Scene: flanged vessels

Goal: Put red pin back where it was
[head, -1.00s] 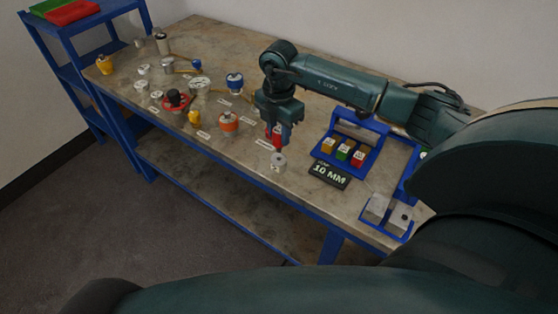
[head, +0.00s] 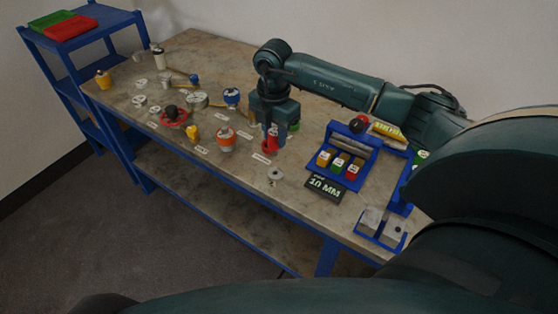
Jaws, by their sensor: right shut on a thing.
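My right gripper (head: 271,133) points down over the middle of the table. It is shut on a red thing (head: 270,146), which I take to be the red pin. The fingers hide part of it, and I cannot tell whether its lower end touches the table. My left gripper is not in view.
Right of the gripper is a blue rack (head: 364,155) with yellow, green and red blocks, behind a "10 MM" sign (head: 324,188). An orange vessel (head: 226,141) and a yellow one (head: 193,134) stand left. A green thing (head: 294,127) is close behind the gripper.

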